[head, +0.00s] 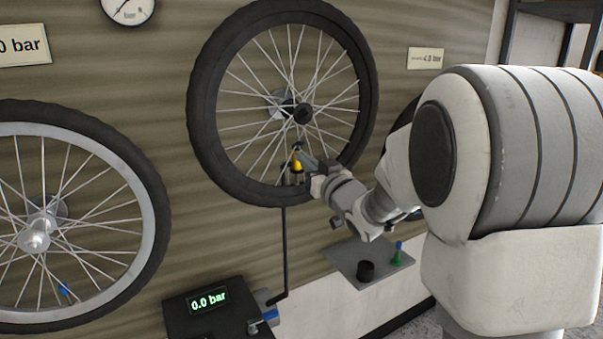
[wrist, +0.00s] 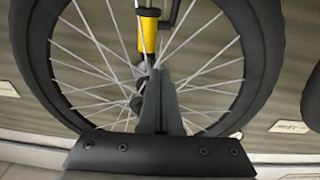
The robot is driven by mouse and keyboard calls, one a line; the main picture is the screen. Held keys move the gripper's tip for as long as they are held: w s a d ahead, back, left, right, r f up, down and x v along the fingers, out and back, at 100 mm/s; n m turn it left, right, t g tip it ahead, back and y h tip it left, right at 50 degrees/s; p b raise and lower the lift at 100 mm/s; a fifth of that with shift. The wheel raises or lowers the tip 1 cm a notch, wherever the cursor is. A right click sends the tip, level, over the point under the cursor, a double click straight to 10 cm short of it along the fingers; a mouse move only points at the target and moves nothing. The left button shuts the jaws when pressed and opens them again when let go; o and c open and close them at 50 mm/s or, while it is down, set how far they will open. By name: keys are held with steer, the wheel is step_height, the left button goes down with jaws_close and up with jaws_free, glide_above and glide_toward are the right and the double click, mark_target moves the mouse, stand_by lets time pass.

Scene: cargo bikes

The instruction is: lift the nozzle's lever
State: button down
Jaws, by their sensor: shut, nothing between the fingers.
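The nozzle has a yellow body (head: 297,166) with dark ends and sits at the lower rim of the middle wheel (head: 202,110), with a black hose (head: 284,240) running down below it. In the wrist view the yellow body (wrist: 148,36) is upright at the top, just beyond my fingertips. A dark bent piece (wrist: 178,14) stands beside it on the right; I cannot tell whether it is the lever or the hose. My gripper (head: 304,160) is shut and empty, close to the nozzle's right side. Its narrow fingers (wrist: 158,76) show together in the wrist view; I cannot tell whether they touch the nozzle.
A black pump box (head: 190,318) with a display reading 0.0 bar stands below. A grey shelf (head: 345,262) holds a black cup (head: 366,270) and a green-and-blue item (head: 397,255). Another wheel (head: 152,205) hangs at left. The wheel's spokes are close around my gripper.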

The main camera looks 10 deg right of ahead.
steer(key=s, duration=0.2)
steer(key=s+b, duration=0.1)
steer(key=s, duration=0.1)
steer(key=s+b, duration=0.1)
steer(key=shift+s+f, duration=0.3)
steer(key=shift+s, duration=0.1)
steer(key=s+f+m+g+h, duration=0.1)
steer(key=s+f+g, duration=0.2)
steer(key=s, duration=0.7)
steer(key=s+f+m+g+h, duration=0.1)
steer(key=s+g, duration=0.4)
steer(key=s, duration=0.5)
steer(key=s+f+m+g+h+p, duration=0.1)
steer(key=s+f+g+h, duration=0.2)
steer(key=s+f, duration=0.3)
steer(key=s+g, duration=0.1)
steer(key=s, duration=0.3)
steer(key=shift+a+g, duration=0.15)
steer(key=shift+g, duration=0.25)
steer(key=c, duration=1.5)
jaws_free()
steer(key=shift+s, duration=0.1)
steer(key=shift+c, duration=0.2)
